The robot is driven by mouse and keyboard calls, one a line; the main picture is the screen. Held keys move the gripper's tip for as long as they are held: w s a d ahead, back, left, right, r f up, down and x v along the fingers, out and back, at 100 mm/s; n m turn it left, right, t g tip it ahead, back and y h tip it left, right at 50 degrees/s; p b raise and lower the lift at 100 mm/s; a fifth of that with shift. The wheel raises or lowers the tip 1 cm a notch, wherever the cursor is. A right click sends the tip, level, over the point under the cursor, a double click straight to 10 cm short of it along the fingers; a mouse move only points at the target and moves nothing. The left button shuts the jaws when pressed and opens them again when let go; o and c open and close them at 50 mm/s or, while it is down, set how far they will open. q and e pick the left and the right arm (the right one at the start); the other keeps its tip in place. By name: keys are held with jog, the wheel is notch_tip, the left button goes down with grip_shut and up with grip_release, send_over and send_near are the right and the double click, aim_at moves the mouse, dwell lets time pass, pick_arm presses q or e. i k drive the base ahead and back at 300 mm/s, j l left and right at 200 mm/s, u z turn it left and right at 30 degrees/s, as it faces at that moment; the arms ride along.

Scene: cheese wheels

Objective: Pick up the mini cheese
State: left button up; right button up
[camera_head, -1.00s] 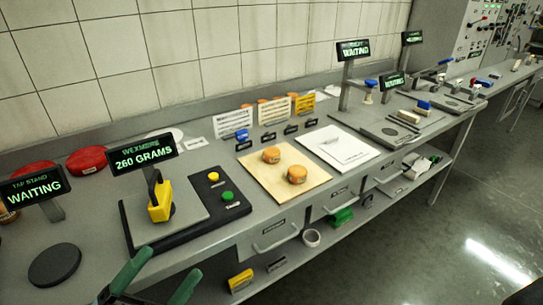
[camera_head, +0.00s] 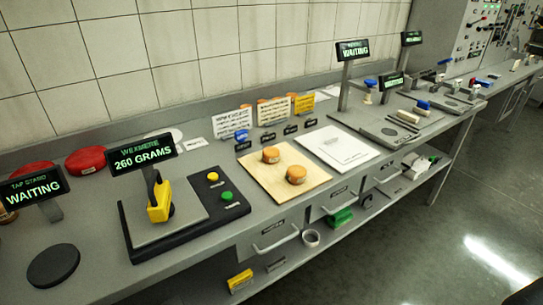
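Two small orange cheese wheels lie on a pale wooden board (camera_head: 262,193) in the middle of the counter. The rear cheese wheel (camera_head: 271,155) sits near the board's far side, and the front cheese wheel (camera_head: 296,174) sits nearer its right side. They are apart from each other. More orange rounds (camera_head: 262,102) show partly behind the upright cards at the back. I cannot tell which of these is the mini cheese. Neither of my grippers shows in the view.
A scale with a yellow weight (camera_head: 159,204) on it reads 260 grams (camera_head: 143,153). Yellow and green buttons (camera_head: 227,196) sit beside it. A white sheet (camera_head: 345,151) lies right of the board. Drawers (camera_head: 275,237) and a lower shelf are below.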

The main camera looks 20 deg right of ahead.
aim_at(270, 155)
jog(key=l+z, duration=0.1)
jog(key=l, duration=0.35)
jog(key=i+l+z, duration=0.1)
jog(key=l, duration=0.35)
jog(key=i+l+z, duration=0.1)
jog(key=l, duration=0.4)
jog(key=i+l+z, duration=0.1)
jog(key=l, duration=0.35)
jog(key=i+l+z, duration=0.1)
jog(key=l, duration=0.35)
